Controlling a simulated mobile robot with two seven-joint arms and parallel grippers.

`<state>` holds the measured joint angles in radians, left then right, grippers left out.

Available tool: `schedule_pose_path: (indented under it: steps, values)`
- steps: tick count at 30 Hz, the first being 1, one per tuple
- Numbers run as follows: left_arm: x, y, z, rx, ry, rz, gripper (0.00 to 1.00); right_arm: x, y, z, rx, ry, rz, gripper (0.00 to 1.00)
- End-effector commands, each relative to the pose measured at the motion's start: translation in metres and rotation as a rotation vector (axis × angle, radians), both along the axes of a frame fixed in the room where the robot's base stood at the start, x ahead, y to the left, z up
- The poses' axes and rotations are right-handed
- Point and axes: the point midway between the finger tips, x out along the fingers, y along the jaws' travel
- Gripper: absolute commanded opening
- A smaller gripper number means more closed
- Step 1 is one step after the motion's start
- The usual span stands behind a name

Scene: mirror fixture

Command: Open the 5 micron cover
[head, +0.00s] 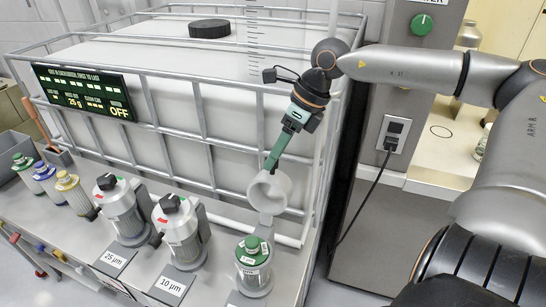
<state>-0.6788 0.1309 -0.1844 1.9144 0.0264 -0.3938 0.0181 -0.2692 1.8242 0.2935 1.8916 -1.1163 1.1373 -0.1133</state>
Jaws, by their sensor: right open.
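The third filter station from the left holds a green-topped cartridge (253,262) standing upright and exposed; the station's label is cut off at the bottom edge, so I cannot read it as 5 micron. A pale grey, cup-like cover (268,190) stands tilted up above and behind this cartridge, clear of its top. My right gripper (271,164) reaches down from the upper right with its green fingers at the cover's upper rim. It is open; whether the fingers touch the rim I cannot tell. My left gripper is not in view.
Closed housings with black knobs stand at 25 µm (121,208) and 10 µm (181,230). Several small cartridges (75,190) stand at the left. A caged white tank (180,110) is behind the bench, with a display (85,93) reading OFF. A socket with a cable (394,135) is at the right.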

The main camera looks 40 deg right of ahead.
Motion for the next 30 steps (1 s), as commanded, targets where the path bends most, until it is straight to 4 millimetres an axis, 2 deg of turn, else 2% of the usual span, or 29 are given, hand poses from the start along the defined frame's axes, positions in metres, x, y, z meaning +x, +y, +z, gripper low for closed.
schedule_pose_path:
  steps: [6, 17, 30]
  values:
    - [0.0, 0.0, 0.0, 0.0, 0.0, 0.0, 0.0, 0.004, 0.005, -0.015, -0.002, 0.0, 0.001, 0.58]
    - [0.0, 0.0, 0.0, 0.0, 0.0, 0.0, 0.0, 0.006, 0.007, -0.018, 0.0, -0.002, 0.0, 0.58]
    - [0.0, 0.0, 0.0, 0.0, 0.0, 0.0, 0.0, 0.006, 0.006, -0.018, 0.001, -0.002, 0.0, 0.1]
